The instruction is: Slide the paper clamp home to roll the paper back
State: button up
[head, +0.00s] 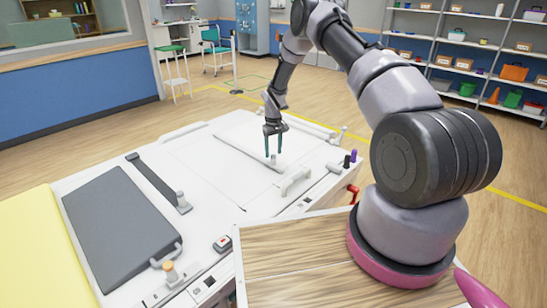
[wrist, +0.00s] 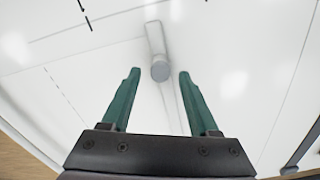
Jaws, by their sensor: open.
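What looks like the paper clamp is a pale bar (head: 247,149) lying across the white surface, with a short grey round knob (head: 274,161) at its near end. The knob (wrist: 160,71) also shows in the wrist view. My gripper (head: 273,153) is open, pointing down over the knob. In the wrist view, the green fingers of my gripper (wrist: 159,73) stand apart, with the knob in line with the gap between their tips and clear space on both sides. No contact shows. I cannot tell the exact height of the fingertips against the knob.
A white arched handle (head: 296,180) stands close on the near side. A dark strip with a knob (head: 154,182) and a grey panel (head: 122,225) lie to the left. Dark and purple knobs (head: 350,158) and a red crank (head: 353,193) are at the right edge.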

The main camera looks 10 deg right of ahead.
aim_at(273, 155)
jog(key=shift+f, duration=1.65)
grip_shut()
